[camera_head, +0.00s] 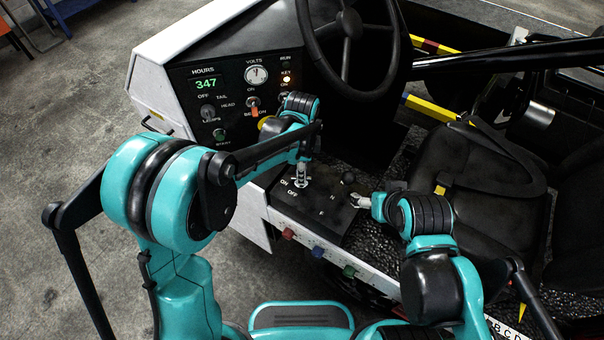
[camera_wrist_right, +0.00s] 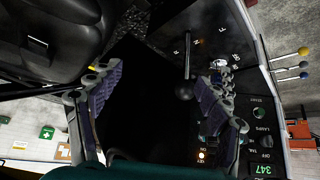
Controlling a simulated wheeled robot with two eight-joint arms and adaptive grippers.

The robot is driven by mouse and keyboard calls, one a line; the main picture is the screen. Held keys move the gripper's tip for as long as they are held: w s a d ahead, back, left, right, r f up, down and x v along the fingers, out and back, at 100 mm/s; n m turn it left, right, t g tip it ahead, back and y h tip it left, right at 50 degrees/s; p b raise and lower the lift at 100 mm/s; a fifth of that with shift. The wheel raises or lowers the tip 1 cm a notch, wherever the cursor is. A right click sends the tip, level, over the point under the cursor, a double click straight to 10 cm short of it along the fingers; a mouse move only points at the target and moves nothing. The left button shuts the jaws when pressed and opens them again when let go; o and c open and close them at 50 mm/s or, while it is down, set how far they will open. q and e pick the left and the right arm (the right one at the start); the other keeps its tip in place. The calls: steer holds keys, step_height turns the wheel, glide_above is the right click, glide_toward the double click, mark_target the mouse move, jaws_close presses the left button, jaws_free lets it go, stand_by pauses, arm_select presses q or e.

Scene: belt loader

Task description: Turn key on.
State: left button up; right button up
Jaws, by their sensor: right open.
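The key switch area, with ON and OFF labels (camera_head: 288,187), is on the black console beside the seat. My left gripper (camera_head: 302,174) points down right at these labels. Its small silver tips cover the spot, so I cannot make out the key or tell whether the tips are closed on it. My right gripper (camera_head: 363,201) is at the right of the console. In the right wrist view its two fingers (camera_wrist_right: 155,90) are wide apart, with nothing held between them. An amber lamp (camera_head: 286,79) glows beside the KEY label on the dashboard.
A shift lever with a black ball knob (camera_head: 348,178) stands between my grippers; its knob also shows in the right wrist view (camera_wrist_right: 184,91). The steering wheel (camera_head: 346,38) is above, the black seat (camera_head: 470,185) at right. The dashboard (camera_head: 235,95) has switches, a gauge and a green 347 display.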

arm_select(q)
step_height(320, 180, up, 10)
stand_by(0.3)
steer(key=shift+s+a, duration=0.1)
stand_by(0.3)
steer(key=s+a+n+t+b, duration=0.2)
steer(key=s+a+n+t, duration=0.5)
steer(key=s+a+n, duration=0.8)
steer(key=a+n, duration=0.3)
steer(key=n, duration=0.1)
steer(key=shift+s+a+f, duration=0.15)
steer(key=shift+f, duration=0.1)
